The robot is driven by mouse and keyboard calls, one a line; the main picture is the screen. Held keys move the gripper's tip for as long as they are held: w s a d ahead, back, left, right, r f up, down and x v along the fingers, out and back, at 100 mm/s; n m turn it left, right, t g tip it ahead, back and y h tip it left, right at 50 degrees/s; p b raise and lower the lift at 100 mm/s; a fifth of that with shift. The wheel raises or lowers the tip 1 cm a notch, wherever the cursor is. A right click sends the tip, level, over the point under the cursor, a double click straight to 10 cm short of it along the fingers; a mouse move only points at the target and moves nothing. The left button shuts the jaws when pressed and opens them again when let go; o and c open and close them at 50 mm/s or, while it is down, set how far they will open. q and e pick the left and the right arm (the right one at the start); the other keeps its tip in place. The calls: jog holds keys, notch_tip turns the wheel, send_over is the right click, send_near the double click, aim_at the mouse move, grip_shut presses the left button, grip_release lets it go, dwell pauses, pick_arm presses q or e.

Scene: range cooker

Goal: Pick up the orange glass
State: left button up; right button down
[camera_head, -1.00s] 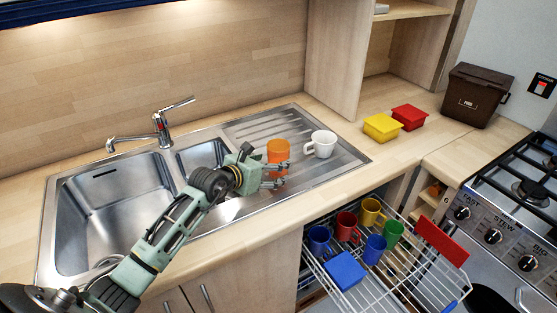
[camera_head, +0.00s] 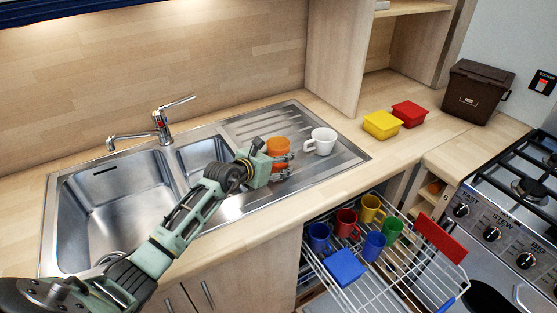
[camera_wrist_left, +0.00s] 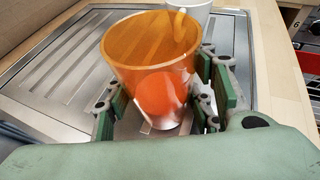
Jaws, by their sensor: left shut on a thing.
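The orange glass (camera_head: 278,146) stands on the sink's ribbed drainer, partly hidden behind my left gripper (camera_head: 284,167) in the head view. In the left wrist view the glass (camera_wrist_left: 150,60) is see-through orange, upright, with its open rim towards the camera. My left gripper's green-padded fingers (camera_wrist_left: 160,110) are on both sides of the glass, shut on it. I cannot tell whether the glass is clear of the drainer. My right gripper is in neither view.
A white mug (camera_head: 322,141) stands just right of the glass. The sink bowl (camera_head: 115,205) is at left with a tap (camera_head: 160,125). An open dish rack (camera_head: 400,270) with several coloured mugs is below the counter. Yellow (camera_head: 382,125) and red (camera_head: 409,114) boxes stand at the back right.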

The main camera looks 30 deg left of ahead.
aim_at(286, 146)
pick_arm(q)
jog(key=c, duration=0.6)
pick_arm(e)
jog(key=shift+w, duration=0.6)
pick_arm(q)
jog(key=shift+r, duration=0.1)
